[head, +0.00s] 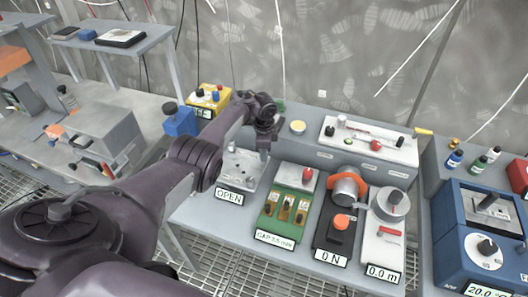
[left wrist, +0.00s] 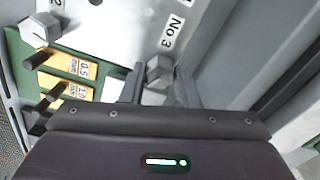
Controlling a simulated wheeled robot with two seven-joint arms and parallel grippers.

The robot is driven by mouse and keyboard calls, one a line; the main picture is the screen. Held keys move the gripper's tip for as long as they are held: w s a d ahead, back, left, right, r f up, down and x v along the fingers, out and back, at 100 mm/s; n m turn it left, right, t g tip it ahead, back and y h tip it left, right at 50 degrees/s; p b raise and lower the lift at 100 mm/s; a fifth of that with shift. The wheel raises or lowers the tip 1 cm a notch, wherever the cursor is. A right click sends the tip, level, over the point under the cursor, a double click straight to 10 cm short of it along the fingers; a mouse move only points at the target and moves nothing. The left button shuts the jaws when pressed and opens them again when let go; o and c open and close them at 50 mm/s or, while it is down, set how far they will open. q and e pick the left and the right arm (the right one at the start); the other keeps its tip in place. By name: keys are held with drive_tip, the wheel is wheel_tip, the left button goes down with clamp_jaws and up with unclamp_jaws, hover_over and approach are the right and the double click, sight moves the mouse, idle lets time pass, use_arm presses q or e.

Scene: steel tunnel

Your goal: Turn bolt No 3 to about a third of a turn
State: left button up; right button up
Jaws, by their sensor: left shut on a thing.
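A bare metal plate (head: 238,172) with bolts lies on the bench behind a sign reading OPEN (head: 229,197). It fills the upper part of the left wrist view (left wrist: 120,25), where a printed label No 3 (left wrist: 173,31) sits beside a grey hex bolt, bolt No 3 (left wrist: 159,68). My left gripper (head: 264,150) points down over the right side of the plate. In the left wrist view its two dark fingers (left wrist: 157,88) are shut on bolt No 3, one on each side. Another hex bolt (left wrist: 40,29) stands at the upper left, apart from the fingers. My right gripper is not in view.
Right of the plate is a green gauge block (head: 287,214) marked GAP with yellow tags. Beyond it stand a black unit (head: 334,235) reading 0 N and a white unit (head: 383,240) reading 0.0 m. A blue box (head: 180,120) and a yellow box (head: 212,98) stand behind my arm.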

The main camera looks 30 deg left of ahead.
use_arm(q)
drive_tip(key=shift+r+m, duration=0.1)
drive_tip(key=shift+m, duration=0.3)
drive_tip(key=o, duration=1)
wheel_tip(320, 180, up, 8)
drive_tip(key=shift+f+p, duration=0.1)
drive_tip(key=shift+p, duration=0.6)
